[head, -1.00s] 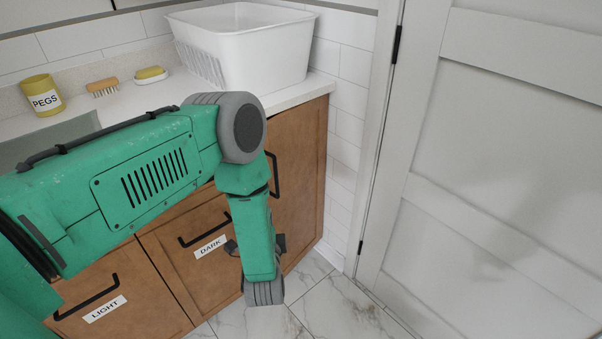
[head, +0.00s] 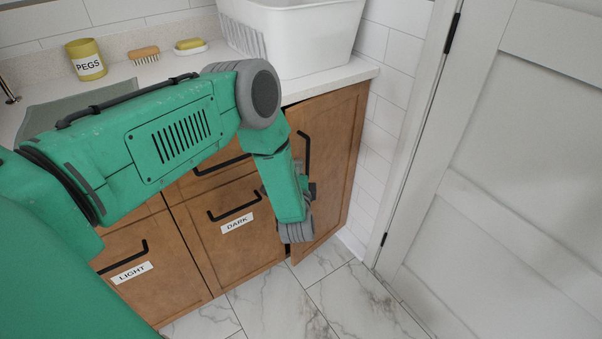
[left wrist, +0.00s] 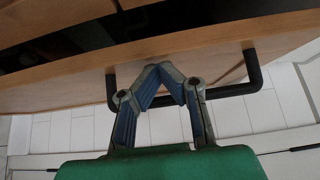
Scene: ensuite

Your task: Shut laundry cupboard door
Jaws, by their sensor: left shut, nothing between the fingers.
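The brown cupboard door (head: 335,150) is at the right end of the base units, beside the drawer labelled DARK. It has a black bar handle (head: 306,158). In the left wrist view, the door (left wrist: 60,78) stands ajar, with a dark gap behind it. Its handle (left wrist: 235,88) spans the front face. My left gripper (left wrist: 160,70) is shut and empty, its fingertips at the door's front between the handle's ends. I cannot tell if they touch it. In the head view, my left forearm hides most of the gripper and part of the door. My right gripper is not in view.
The counter holds a white laundry basket (head: 300,38), a yellow pegs pot (head: 87,62), a brush (head: 144,55) and a soap dish (head: 190,48). Drawers labelled LIGHT (head: 135,270) and DARK (head: 237,224) are left. A white room door (head: 510,190) stands right. The marble floor (head: 345,295) is clear.

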